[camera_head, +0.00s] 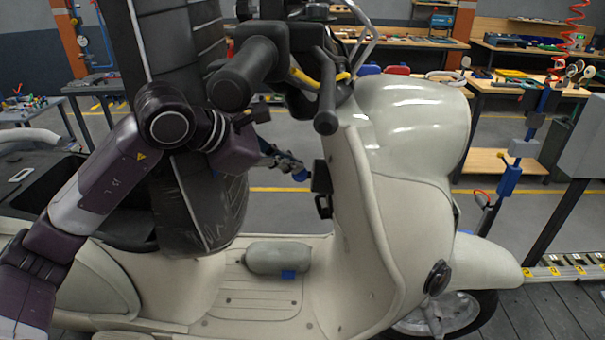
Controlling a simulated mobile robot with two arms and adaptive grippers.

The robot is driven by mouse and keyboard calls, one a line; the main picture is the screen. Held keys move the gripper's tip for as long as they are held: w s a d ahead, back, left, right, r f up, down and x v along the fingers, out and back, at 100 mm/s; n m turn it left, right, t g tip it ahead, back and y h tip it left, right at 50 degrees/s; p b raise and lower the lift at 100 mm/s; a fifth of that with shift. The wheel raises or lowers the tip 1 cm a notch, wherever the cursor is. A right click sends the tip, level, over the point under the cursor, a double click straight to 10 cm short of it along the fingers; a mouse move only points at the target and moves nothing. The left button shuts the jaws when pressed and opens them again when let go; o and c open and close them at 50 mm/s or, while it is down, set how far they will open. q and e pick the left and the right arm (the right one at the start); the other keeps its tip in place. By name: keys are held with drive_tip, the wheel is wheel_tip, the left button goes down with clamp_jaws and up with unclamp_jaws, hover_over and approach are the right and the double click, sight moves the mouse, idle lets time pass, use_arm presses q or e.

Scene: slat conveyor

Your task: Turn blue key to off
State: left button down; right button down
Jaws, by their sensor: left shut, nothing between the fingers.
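The blue key (301,175) sits at a small black lock housing (321,177) on the inner side of the cream scooter's (352,230) front shield. My left gripper (297,168) reaches in from the left under the handlebar, shut and empty, with its fingertips right beside the key. I cannot tell whether they touch it. The fingers partly cover the key, and its exact turn angle is too small to read. My right gripper is not in view.
The handlebar grip (248,75) and brake lever (327,95) hang above and close to my left wrist. A grey-green canister (277,257) lies on the footboard. A dark padded seat or backrest (190,80) stands behind my arm. Workbenches are far back.

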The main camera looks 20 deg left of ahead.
use_arm(q)
drive_tip(key=shift+a+f+b, duration=0.1)
drive_tip(key=shift+f+b, duration=0.35)
drive_tip(key=shift+f, duration=0.3)
idle(0.7)
drive_tip(key=shift+s, duration=0.1)
drive_tip(key=r+v, duration=0.1)
drive_tip(key=v, duration=0.8)
drive_tip(key=shift+w+d+p, duration=0.3)
drive_tip(key=shift+w+p, duration=0.05)
drive_tip(key=shift+p, duration=0.1)
drive_tip(key=shift+f, duration=0.15)
idle(0.6)
